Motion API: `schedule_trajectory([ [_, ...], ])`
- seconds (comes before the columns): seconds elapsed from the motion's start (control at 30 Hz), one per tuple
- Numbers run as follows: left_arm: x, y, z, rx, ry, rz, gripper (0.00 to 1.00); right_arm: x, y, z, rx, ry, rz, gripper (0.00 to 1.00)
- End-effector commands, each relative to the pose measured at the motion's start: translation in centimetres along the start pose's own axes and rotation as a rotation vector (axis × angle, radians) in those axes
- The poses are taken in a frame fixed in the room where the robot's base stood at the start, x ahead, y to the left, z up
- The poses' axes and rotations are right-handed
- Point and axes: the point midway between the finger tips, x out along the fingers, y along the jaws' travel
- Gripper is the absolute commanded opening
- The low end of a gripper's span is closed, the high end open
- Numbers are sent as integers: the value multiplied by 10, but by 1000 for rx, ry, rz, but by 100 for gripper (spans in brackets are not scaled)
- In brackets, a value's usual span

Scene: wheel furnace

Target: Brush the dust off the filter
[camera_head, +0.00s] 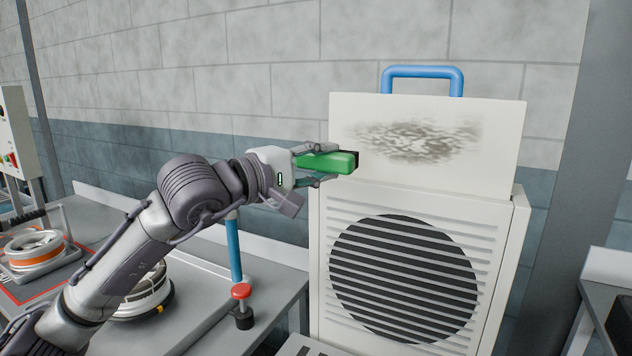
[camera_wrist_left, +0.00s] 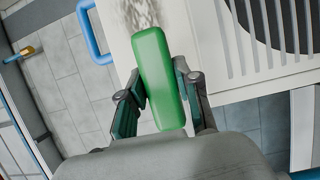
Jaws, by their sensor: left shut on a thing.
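A white filter panel (camera_head: 440,185) with a blue handle (camera_head: 455,72) stands upright out of the top of a white slatted unit (camera_head: 495,235). A dark patch of dust (camera_head: 418,140) is on the panel's upper middle. My left gripper (camera_head: 318,164) is shut on a green brush (camera_head: 330,162) whose dark end points at the panel. The brush is at the panel's left edge, left of the dust; I cannot tell whether it touches. In the left wrist view the green brush (camera_wrist_left: 158,75) sits between the fingers, with dust (camera_wrist_left: 138,14) beyond it. My right gripper is not in view.
A grey column (camera_head: 580,150) and a dark-topped table (camera_head: 610,290) are at the right.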

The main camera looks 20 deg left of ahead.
Motion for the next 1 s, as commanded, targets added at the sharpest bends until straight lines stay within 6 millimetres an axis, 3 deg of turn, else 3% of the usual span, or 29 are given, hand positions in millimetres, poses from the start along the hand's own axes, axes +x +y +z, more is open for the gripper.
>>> schedule_trajectory([
  [0.27, 0, 0, 0, -1, 0, 0, 5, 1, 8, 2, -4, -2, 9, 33],
  [0.47, -1, -3, 0, 0, 4, 5, 5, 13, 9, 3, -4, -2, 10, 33],
  [1.0, 52, 1, -21, -3, 3, 2, 5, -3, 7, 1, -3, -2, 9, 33],
])
